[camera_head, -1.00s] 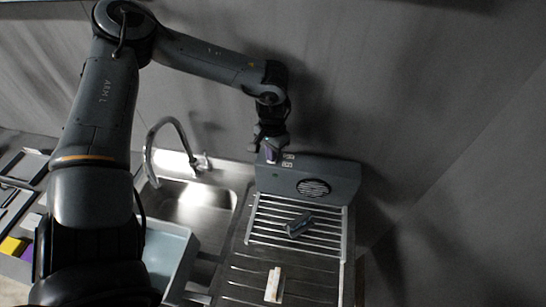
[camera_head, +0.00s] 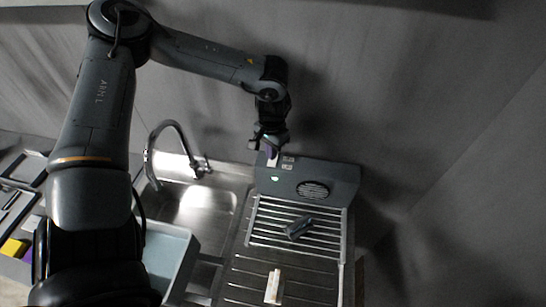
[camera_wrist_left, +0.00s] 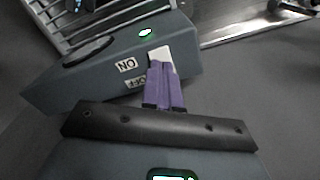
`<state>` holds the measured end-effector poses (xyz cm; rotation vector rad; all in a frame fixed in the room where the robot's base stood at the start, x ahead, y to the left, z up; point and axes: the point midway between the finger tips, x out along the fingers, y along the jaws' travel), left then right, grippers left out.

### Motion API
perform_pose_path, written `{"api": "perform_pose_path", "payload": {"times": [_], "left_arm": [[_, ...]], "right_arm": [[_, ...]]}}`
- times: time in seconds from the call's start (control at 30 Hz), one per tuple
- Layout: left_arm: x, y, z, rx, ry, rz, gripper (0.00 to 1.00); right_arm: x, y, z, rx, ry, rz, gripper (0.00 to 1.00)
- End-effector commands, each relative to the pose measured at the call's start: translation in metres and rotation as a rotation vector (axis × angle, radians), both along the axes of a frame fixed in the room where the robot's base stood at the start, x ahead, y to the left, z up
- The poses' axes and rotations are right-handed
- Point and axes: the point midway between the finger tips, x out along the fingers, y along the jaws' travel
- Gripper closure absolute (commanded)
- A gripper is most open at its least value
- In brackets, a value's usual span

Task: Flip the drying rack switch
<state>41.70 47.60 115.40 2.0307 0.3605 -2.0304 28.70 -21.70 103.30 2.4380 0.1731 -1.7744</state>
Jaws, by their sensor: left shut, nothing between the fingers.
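The drying rack's grey blower box (camera_head: 335,180) stands behind the wire rack, with a round vent on its front. ON and OFF labels (camera_head: 287,163) sit on its top. A small green light (camera_head: 275,178) is lit on its front; it also shows in the left wrist view (camera_wrist_left: 145,32). A white switch piece (camera_wrist_left: 160,54) shows just past the purple fingertips in the left wrist view. My left gripper (camera_head: 270,154) is shut and empty at the box's top left, its fingers (camera_wrist_left: 166,82) together beside the labels. I cannot tell whether they touch the switch. My right gripper is out of view.
A dark part (camera_head: 298,228) lies on the wire rack (camera_head: 325,243). A pale block (camera_head: 273,286) lies on the ridged drainboard in front. The sink (camera_head: 205,210) and its tap (camera_head: 170,125) are left of the rack. The wall is close behind the box.

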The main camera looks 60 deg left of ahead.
Motion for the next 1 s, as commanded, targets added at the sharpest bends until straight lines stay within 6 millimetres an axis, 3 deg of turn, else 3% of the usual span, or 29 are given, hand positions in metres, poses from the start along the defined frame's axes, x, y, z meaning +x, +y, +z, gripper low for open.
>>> {"api": "perform_pose_path", "payload": {"times": [0.5,1.0], "left_arm": [[0.000,0.000,0.041,0.000,-0.001,-0.001,1.00],[0.000,0.000,0.042,-0.001,0.000,0.000,1.00]], "right_arm": [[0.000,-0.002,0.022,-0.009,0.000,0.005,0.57],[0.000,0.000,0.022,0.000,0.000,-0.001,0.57]]}}
